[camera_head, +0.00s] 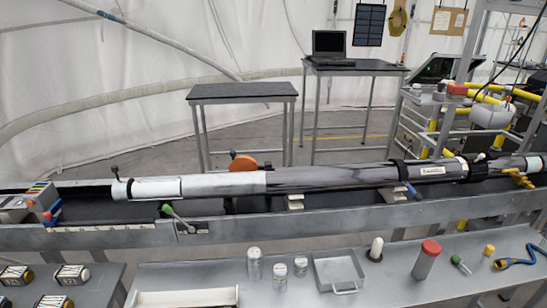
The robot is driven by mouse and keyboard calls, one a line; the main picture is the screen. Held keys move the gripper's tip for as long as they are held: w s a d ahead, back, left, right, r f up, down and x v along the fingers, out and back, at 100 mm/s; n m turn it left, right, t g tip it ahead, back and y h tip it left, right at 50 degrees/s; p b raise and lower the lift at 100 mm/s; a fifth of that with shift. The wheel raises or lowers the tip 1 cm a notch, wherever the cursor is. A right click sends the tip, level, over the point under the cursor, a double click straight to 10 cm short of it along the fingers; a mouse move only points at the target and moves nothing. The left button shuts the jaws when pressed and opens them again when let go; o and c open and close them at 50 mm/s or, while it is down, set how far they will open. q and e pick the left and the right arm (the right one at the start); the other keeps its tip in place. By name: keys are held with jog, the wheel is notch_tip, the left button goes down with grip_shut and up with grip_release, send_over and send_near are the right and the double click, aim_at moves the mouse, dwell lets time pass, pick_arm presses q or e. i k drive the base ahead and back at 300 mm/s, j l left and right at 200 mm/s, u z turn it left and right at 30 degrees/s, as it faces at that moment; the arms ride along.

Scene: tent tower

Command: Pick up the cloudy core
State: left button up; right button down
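A long horizontal tube lies in a metal trough (370,214) that runs across the view. Its left-hand section (195,186) is whitish and opaque. Its right-hand section (320,177) is glassy grey and streaked. Farther right it meets a black collar with a white label (432,170). I cannot tell which part, if any, is the cloudy core. Neither of my grippers is in view, and nothing is seen touching the tube.
A front bench (400,285) holds several clear vials, a square metal tray (338,270), a red-capped cylinder (426,260) and a blue-and-yellow tool (517,258). Green (178,217) and blue (412,190) levers stick out by the trough. Two tables stand behind, one with a laptop (329,45).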

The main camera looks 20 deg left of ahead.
aim_at(168, 187)
jog(key=u, duration=1.6)
